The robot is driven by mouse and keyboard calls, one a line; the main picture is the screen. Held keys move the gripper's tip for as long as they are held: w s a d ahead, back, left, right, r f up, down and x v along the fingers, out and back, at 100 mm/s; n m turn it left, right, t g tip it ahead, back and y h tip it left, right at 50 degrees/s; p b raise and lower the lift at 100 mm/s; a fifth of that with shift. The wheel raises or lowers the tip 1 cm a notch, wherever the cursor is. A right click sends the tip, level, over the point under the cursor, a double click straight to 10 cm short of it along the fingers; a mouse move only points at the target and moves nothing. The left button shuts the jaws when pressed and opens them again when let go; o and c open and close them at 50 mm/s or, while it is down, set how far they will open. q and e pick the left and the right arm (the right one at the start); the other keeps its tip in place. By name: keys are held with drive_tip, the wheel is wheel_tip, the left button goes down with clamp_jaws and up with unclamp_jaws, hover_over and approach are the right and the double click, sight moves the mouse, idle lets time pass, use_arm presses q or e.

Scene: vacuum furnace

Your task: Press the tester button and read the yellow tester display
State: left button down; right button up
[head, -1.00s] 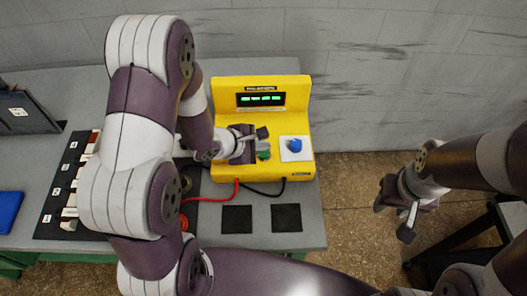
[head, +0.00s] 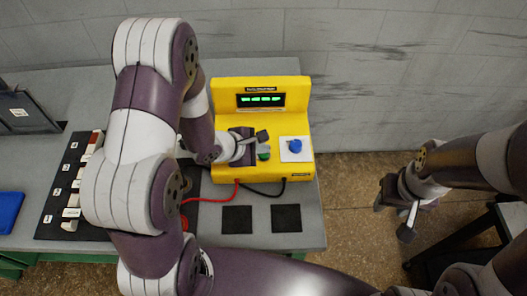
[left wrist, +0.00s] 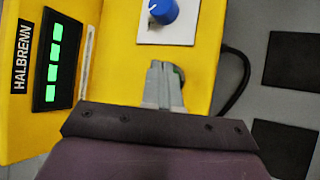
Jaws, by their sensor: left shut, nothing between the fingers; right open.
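The yellow tester (head: 225,90) stands on the bench with a dark display (head: 260,99) showing a row of green characters, too small to read. In the left wrist view the display (left wrist: 54,60) is sideways, its characters blurred into green blocks. The green button (head: 264,152) is on the tester's lower face, left of the blue knob (head: 295,145). My left gripper (head: 262,141) is shut and empty at the button. In the left wrist view its fingertips (left wrist: 160,70) cover most of the button; contact is unclear. My right gripper (head: 395,210) is open, away from the bench.
Two dark square pads (head: 237,219) lie in front of the tester. Red (head: 210,199) and black cables run from its front. A black rack (head: 50,222) with several pale pieces and a blue item (head: 9,210) are at left. A dark stand (head: 480,235) is at right.

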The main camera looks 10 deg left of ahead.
sight(261, 156)
use_arm(q)
drive_tip(key=shift+f, duration=0.35)
idle(0.6)
drive_tip(key=shift+r, duration=0.1)
drive_tip(key=shift+r+p, duration=0.75)
drive_tip(key=shift+p, duration=0.5)
drive_tip(key=shift+f, duration=0.1)
wheel_tip(261, 156, up, 5)
drive_tip(key=p, duration=0.6)
idle(0.3)
